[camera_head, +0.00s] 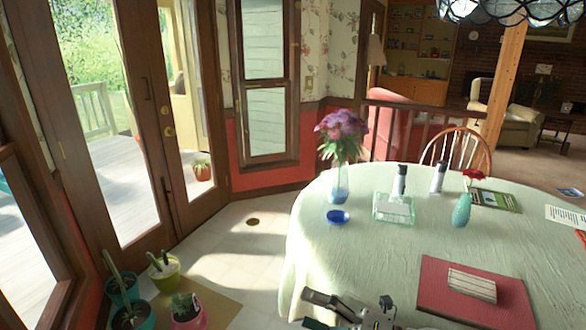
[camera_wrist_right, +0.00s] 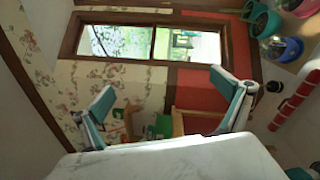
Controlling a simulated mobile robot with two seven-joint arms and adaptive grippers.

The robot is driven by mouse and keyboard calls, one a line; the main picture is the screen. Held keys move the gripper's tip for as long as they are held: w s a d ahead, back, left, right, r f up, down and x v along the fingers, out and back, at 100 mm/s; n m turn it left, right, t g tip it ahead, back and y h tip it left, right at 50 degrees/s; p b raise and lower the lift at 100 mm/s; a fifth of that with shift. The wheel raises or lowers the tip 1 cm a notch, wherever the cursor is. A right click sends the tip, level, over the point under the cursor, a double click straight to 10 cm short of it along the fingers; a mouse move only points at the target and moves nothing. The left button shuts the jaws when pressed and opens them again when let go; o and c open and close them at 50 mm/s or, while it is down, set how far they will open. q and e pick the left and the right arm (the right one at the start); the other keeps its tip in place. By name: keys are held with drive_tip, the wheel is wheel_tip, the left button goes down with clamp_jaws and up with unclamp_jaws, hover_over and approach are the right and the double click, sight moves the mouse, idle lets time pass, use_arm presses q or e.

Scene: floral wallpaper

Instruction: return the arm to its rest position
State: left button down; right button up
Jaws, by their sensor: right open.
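My right gripper (camera_head: 311,309) shows at the bottom of the head view, in front of and over the near left edge of the table. In the right wrist view my right gripper (camera_wrist_right: 162,86) has its two teal-padded fingers spread wide apart, with nothing held between them. My left gripper is in neither view. Most of my right arm is below the head view's lower edge, so its overall pose is hidden.
A table (camera_head: 330,262) with a pale green cloth holds a red book (camera_head: 440,285), a blue bowl (camera_head: 338,216), a flower vase (camera_head: 340,180) and a teal vase (camera_head: 462,210). Potted plants (camera_head: 187,311) stand lower left. Open floor (camera_head: 235,265) lies between table and glass doors.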

drive_tip(key=s+d+f+m+t+h, duration=0.3)
drive_tip(key=d+f+m+t+h, duration=0.65)
drive_tip(key=m, duration=1.15)
drive_tip(key=s+d+f+m+g+h, duration=0.2)
drive_tip(key=s+d+f+m+g, duration=0.1)
drive_tip(key=s+f, duration=0.3)
drive_tip(key=s+d+f+m+g+h, duration=0.3)
drive_tip(key=s+f+m, duration=0.3)
drive_tip(key=f, duration=0.3)
drive_tip(key=shift+s+d+f, duration=0.35)
drive_tip(key=shift+d, duration=0.5)
